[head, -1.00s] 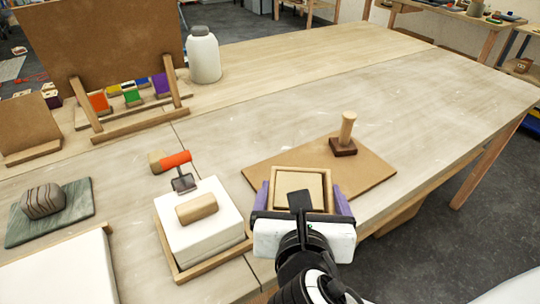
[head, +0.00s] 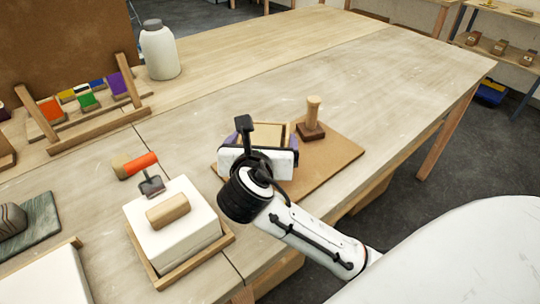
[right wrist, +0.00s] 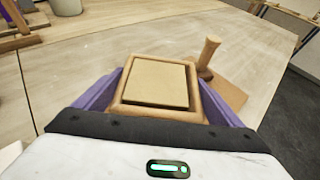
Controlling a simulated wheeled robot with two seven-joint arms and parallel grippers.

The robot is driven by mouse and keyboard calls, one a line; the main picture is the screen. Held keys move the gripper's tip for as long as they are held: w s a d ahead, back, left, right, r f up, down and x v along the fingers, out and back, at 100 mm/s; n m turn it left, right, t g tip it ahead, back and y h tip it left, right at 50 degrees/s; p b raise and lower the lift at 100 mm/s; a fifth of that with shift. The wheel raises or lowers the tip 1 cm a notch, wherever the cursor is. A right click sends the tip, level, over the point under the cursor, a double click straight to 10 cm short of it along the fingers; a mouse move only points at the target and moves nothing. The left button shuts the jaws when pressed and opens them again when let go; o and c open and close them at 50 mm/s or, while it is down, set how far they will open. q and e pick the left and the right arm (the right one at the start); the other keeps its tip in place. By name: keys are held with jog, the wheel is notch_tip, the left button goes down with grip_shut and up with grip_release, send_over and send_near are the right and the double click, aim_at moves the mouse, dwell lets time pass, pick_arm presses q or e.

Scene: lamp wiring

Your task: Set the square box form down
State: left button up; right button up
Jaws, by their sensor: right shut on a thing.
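The square box form (head: 262,132) is a light wooden square frame with a tan panel inside. In the head view it is partly hidden behind my right gripper (head: 264,141). In the right wrist view the form (right wrist: 157,88) sits between the two purple fingers, which press its left and right sides. My right gripper (right wrist: 160,98) is shut on it. The form is over the left back part of a brown board (head: 338,160); I cannot tell whether it touches the board. My left gripper is not in view.
A wooden stamp-like tool (head: 312,118) stands upright on the board, right of the form. A white block (head: 190,232) in a wooden tray, with a wooden handle on it, stands left. A red-handled roller (head: 142,167) lies behind the block. The table beyond the board is clear.

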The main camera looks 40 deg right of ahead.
jog(key=shift+f, duration=2.6)
jog(key=o, duration=1)
jog(key=shift+f, duration=0.25)
jog(key=shift+r, duration=0.15)
jog(key=v, duration=1.2)
jog(key=shift+s, duration=0.1)
